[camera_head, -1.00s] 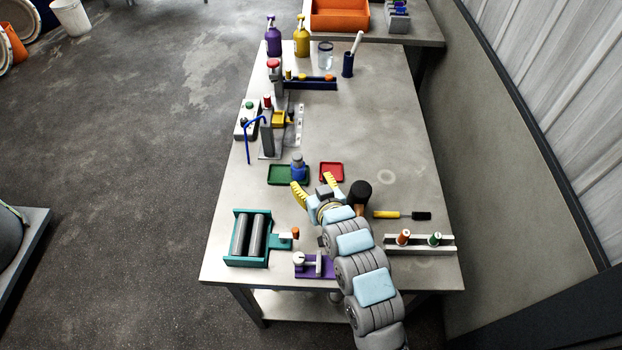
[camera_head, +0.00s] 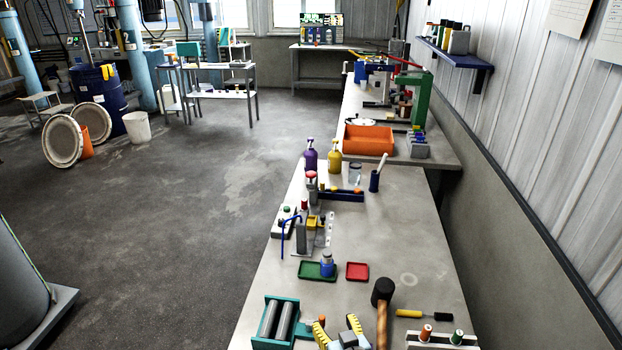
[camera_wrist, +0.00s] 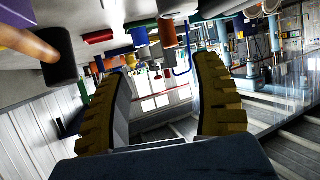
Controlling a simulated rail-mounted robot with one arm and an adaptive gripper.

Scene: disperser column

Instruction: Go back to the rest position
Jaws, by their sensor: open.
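My gripper (camera_head: 338,334) shows at the bottom edge of the head view, over the near end of the grey workbench (camera_head: 400,235). Its two yellow fingers are spread apart with nothing between them. In the wrist view the open fingers (camera_wrist: 165,100) frame a tilted, upside-down view of the bench and room. A black-headed mallet (camera_head: 383,292) with a wooden handle is just right of my gripper. The mallet's dark head also shows in the wrist view (camera_wrist: 58,58). Most of my arm is below the head view.
A teal roller device (camera_head: 262,342) is left of my gripper. A green tray (camera_head: 306,272) with a blue bottle (camera_head: 327,262) and a red tray (camera_head: 357,271) are beyond it. The bench's right middle is mostly clear.

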